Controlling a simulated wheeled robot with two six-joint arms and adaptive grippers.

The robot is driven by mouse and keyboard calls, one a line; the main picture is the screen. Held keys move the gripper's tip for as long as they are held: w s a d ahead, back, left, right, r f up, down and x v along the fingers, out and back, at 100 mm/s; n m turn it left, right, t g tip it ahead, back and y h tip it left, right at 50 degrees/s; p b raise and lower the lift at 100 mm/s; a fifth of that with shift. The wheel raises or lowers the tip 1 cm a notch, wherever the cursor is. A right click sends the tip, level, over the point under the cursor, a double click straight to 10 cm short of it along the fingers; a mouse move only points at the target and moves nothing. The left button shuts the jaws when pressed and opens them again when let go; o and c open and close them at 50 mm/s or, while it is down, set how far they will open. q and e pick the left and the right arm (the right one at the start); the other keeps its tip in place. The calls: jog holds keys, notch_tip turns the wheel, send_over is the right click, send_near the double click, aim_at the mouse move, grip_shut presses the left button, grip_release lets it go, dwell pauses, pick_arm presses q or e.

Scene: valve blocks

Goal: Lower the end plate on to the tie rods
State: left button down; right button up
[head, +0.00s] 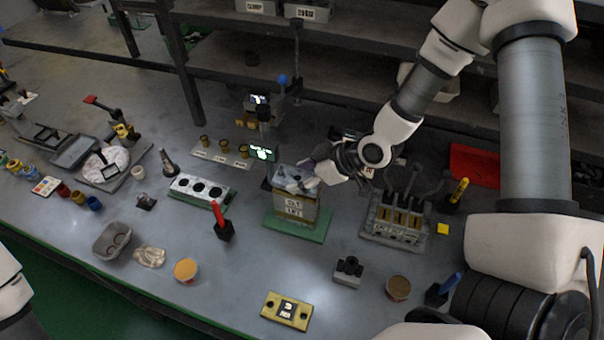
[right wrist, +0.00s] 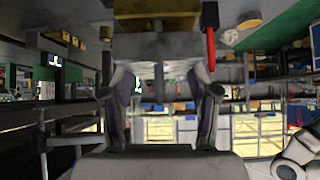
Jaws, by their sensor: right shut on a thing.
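My right gripper (head: 314,177) comes in from the right at the stack on the green mat. It is shut on a grey plate-like piece (head: 290,178), apparently the end plate, on top of or just above the stack. The stack (head: 294,210) is a yellowish block with a white label. In the right wrist view my right gripper (right wrist: 160,75) has a finger on each side of the grey piece (right wrist: 155,46), with the yellowish block (right wrist: 155,7) beyond it. The tie rods cannot be made out clearly, and whether plate and stack touch cannot be told. My left gripper is out of view.
A valve block with upright parts (head: 396,220) stands right of the green mat (head: 296,232). A red-handled tool (head: 220,220) stands to its left. A yellow two-hole plate (head: 287,311) lies in front. A small lit display (head: 262,153) and shelving are behind.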

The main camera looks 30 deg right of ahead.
aim_at(302, 179)
jog(key=shift+f+b, duration=0.3)
jog(key=shift+f, duration=0.15)
jog(key=o, duration=1.5)
jog(key=shift+c, duration=0.2)
notch_tip(302, 179, up, 10)
